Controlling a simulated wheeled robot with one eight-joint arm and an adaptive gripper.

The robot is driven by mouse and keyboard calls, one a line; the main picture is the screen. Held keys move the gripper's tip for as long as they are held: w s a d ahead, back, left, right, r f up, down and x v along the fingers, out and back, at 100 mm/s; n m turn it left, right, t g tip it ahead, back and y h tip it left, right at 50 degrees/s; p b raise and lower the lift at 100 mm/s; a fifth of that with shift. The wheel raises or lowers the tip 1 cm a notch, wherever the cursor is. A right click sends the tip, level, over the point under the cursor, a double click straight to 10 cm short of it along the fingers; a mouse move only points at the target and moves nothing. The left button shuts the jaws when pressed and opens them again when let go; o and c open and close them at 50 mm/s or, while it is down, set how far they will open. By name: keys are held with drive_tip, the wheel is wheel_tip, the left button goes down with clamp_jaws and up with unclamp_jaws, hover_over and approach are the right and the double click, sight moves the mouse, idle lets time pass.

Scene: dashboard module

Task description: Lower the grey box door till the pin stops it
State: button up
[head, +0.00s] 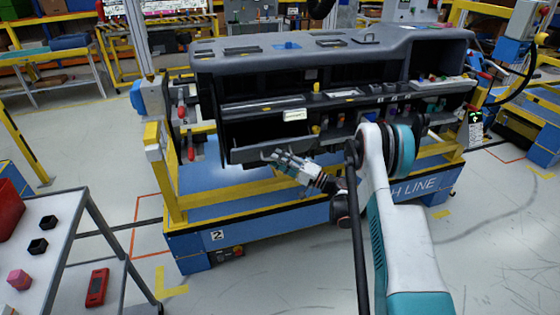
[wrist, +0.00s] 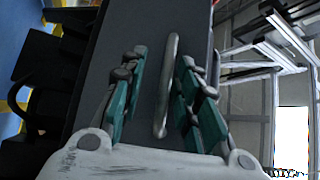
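The grey box door (head: 245,153) is at the lower left of the dashboard module (head: 250,53) in the head view. A dark opening shows above its top edge, so it stands at least partly open. My gripper (head: 277,157) is at the door's front face. In the wrist view the door (wrist: 140,30) fills the middle, with an upright bar handle (wrist: 170,75). My gripper's teal-padded fingers (wrist: 162,85) are apart, one on each side of the handle, with visible gaps to it. I cannot make out the pin.
The module rests on a blue and yellow stand (head: 300,222). Red-handled clamps (head: 190,152) are on its left side. A grey cart (head: 65,225) with black blocks and a red device stands at the near left. Floor between cart and stand is clear.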

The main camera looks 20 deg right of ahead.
drive_tip(key=v, duration=1.2)
